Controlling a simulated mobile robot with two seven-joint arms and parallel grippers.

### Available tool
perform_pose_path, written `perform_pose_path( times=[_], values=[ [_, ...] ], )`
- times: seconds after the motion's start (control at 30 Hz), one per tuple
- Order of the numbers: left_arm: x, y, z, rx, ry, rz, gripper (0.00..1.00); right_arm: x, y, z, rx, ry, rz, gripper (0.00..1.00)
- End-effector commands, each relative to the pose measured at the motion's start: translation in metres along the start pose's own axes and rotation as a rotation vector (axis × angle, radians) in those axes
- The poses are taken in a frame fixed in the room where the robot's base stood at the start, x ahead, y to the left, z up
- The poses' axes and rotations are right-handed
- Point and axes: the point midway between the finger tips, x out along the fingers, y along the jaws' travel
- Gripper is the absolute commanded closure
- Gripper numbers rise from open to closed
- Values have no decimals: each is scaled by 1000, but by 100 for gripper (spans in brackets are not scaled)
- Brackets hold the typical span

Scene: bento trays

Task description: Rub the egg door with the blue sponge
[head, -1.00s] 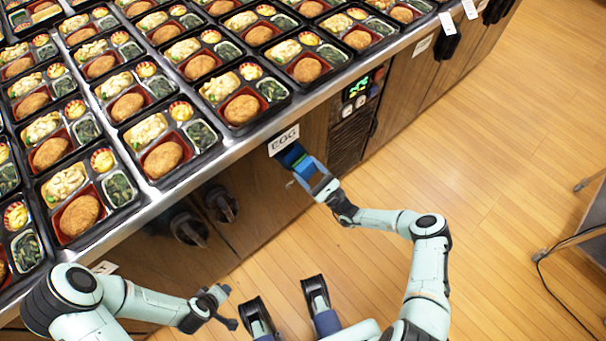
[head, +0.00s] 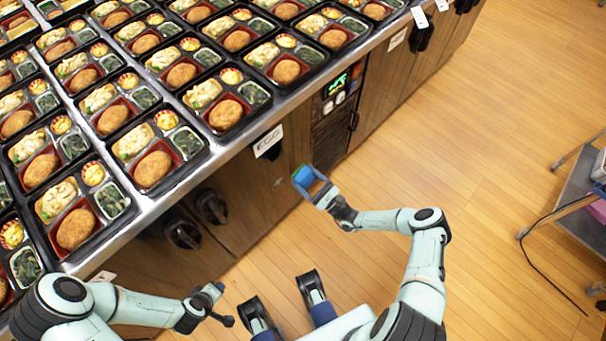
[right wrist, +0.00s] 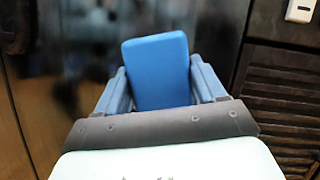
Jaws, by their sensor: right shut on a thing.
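The egg door (head: 256,188) is a dark brown wooden panel below the white EGG label (head: 268,140) on the counter front. My right gripper (head: 312,186) is shut on the blue sponge (head: 303,176) in front of the counter, to the right of the label. In the right wrist view the sponge (right wrist: 156,70) stands up between the two blue fingers, with a dark glossy panel behind it. In the head view the sponge appears apart from the door. My left gripper (head: 222,304) is low at the left, away from the door; its jaw opening is unclear.
The counter's metal edge (head: 155,210) runs diagonally, with several filled bento trays on top. Dark knobs (head: 183,232) stick out left of the door. A vented panel with a green display (head: 337,85) is on the right. The wooden floor at right is open; a cart (head: 580,185) stands beyond.

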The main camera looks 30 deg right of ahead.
Motion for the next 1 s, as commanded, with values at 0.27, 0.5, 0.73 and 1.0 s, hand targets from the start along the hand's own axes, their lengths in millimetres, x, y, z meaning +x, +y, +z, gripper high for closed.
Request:
perform_pose_path(
  times=[0.27,0.5,0.73,1.0],
  values=[
    [0,0,0,0,0,0,57,-1,0,0,0,0,0,59],
    [-6,2,-2,0,2,1,57,-13,-1,6,-1,1,0,59],
    [-12,4,-4,1,4,2,57,-28,0,12,-1,0,1,59],
    [-11,4,-4,1,3,2,57,-28,0,11,0,0,1,59]
  ],
)
